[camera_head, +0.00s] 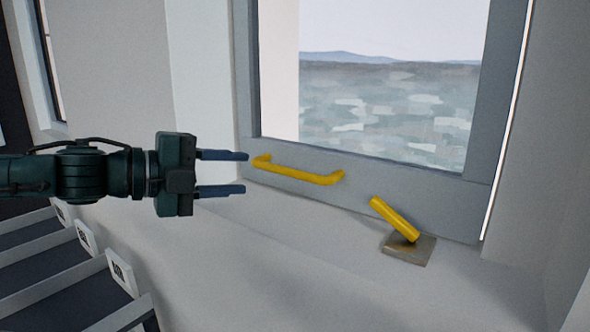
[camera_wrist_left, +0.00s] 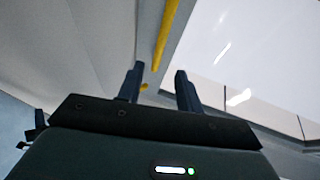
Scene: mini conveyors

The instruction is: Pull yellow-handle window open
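The window (camera_head: 470,207) has a grey frame and a yellow bar handle (camera_head: 300,174) on its lower rail. A bright gap shows along its right edge. A second yellow lever (camera_head: 395,219) stands tilted on a square metal plate on the sill. My left gripper (camera_head: 242,172) is open, its two fingers pointing right, just left of the bar handle's left end. I see no contact with it. In the left wrist view the open fingers (camera_wrist_left: 158,78) point up toward a yellow bar (camera_wrist_left: 165,35). The right gripper is not in view.
The white sill (camera_head: 300,240) below the window is clear apart from the lever's plate. Conveyors (camera_head: 60,275) with white tags lie at the lower left. A wall (camera_head: 555,150) closes the right side.

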